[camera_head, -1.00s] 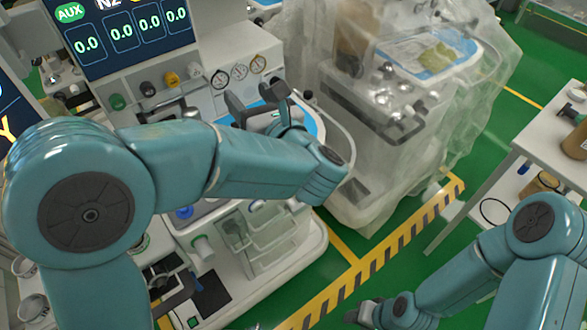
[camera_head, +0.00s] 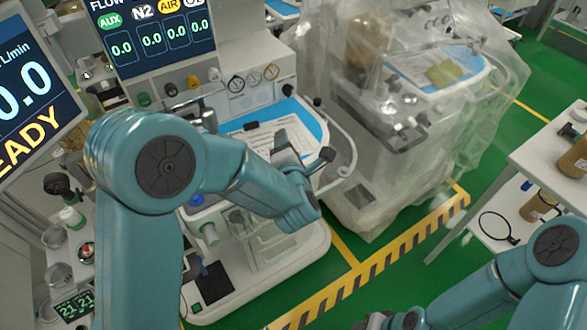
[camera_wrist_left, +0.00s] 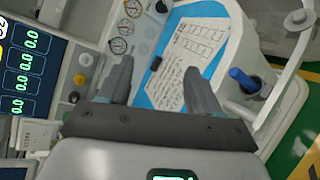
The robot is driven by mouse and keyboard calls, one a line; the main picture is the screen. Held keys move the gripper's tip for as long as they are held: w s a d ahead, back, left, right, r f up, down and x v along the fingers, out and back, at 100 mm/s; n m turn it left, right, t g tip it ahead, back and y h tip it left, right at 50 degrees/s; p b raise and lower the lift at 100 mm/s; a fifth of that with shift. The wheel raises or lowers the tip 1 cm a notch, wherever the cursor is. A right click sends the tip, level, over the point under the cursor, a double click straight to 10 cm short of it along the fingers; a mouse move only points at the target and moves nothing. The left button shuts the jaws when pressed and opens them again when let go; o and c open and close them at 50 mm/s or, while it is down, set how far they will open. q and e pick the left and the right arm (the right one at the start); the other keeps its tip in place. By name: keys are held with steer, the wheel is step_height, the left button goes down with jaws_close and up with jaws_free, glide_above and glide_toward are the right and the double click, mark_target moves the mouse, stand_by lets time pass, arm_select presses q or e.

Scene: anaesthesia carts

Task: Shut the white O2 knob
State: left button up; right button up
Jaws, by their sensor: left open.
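The white O2 knob (camera_head: 214,75) is the rightmost of the coloured knobs in a row on the machine front, under the flow screen (camera_head: 155,35). It also shows left of the fingers in the left wrist view (camera_wrist_left: 86,58). My left gripper (camera_head: 284,140) is open and empty, over the worktop to the right of and below the knob, apart from it. Its two spread fingers show in the left wrist view (camera_wrist_left: 157,70), with the worktop paper behind them. My right gripper (camera_head: 376,321) is at the bottom edge, mostly cut off; its jaws are unclear.
Yellow (camera_head: 193,82), black (camera_head: 170,90) and green (camera_head: 144,99) knobs sit left of the white one. Gauges (camera_head: 254,78) are to its right. A curved rail (camera_head: 345,135) edges the worktop. A plastic-covered cart (camera_head: 400,100) stands to the right.

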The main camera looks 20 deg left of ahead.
arm_select(q)
steer(key=f+m, duration=0.1)
steer(key=s+f+m+g+h, duration=0.1)
steer(key=f+m, duration=0.1)
steer(key=d+f+m+h, duration=0.1)
steer(key=f, duration=0.1)
steer(key=shift+s+f+m+p, duration=0.15)
steer(key=shift+s+m+p, duration=0.15)
steer(key=shift+m, duration=0.1)
steer(key=shift+a, duration=0.1)
